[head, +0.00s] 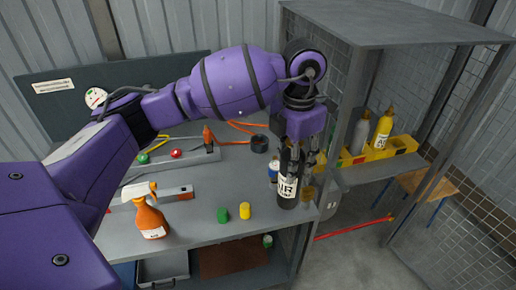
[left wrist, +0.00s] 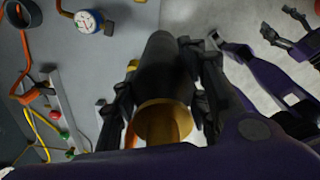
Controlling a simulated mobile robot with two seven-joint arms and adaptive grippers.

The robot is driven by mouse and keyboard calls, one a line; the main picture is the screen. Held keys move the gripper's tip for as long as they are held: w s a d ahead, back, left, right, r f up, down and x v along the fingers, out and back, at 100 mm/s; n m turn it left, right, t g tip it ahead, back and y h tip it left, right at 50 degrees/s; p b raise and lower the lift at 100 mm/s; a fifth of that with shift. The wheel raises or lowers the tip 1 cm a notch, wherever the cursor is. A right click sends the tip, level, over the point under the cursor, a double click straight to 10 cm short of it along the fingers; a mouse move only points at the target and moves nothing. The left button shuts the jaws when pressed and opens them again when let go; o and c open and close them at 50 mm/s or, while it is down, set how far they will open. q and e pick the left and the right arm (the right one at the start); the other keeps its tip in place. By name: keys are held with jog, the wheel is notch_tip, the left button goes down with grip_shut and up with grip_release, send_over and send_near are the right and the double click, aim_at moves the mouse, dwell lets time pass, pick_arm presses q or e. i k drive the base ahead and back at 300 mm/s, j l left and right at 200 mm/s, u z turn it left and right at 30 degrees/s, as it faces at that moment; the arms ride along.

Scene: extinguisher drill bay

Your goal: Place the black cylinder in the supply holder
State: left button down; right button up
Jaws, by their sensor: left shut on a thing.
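The black cylinder (head: 288,190) has a white label with dark lettering. It is upright at the bench's right front edge in the head view; I cannot tell if it touches the bench. My left gripper (head: 301,155) is shut on it from above. In the left wrist view the cylinder (left wrist: 165,75), with a brass-coloured end, lies between the fingers. The yellow supply holder (head: 404,145) is on a shelf inside the cage, with a grey bottle (head: 360,136) and a yellow bottle (head: 382,130) at it. My right gripper (left wrist: 281,27) appears at upper right of the left wrist view, fingers apart.
The cage's grey post (head: 336,150) stands between cylinder and holder. A red bar (head: 355,228) is low right.

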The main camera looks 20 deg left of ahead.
aim_at(260, 147)
jog(key=i+j, duration=0.2)
jog(key=i, duration=0.3)
jog(key=i+j, duration=0.15)
jog(key=i, duration=0.3)
